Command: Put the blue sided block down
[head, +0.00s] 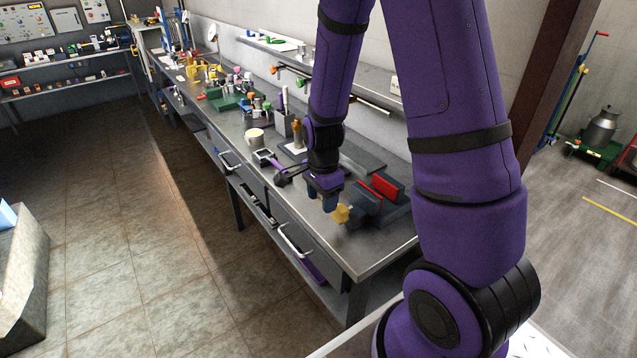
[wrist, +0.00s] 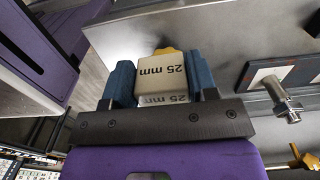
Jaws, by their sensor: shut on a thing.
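My gripper (head: 329,204) is over the near edge of the grey workbench (head: 375,249), beside a dark vise-like tool (head: 365,199). In the wrist view, my gripper (wrist: 163,86) has its two blue fingers shut on a block (wrist: 162,72). The block's visible faces are cream and printed "25 mm"; its sides are hidden against the fingers, so I see no blue on it. I cannot tell whether the block touches the bench.
A white mug (head: 254,139) and tools fill the bench further back. The front right bench corner is clear.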

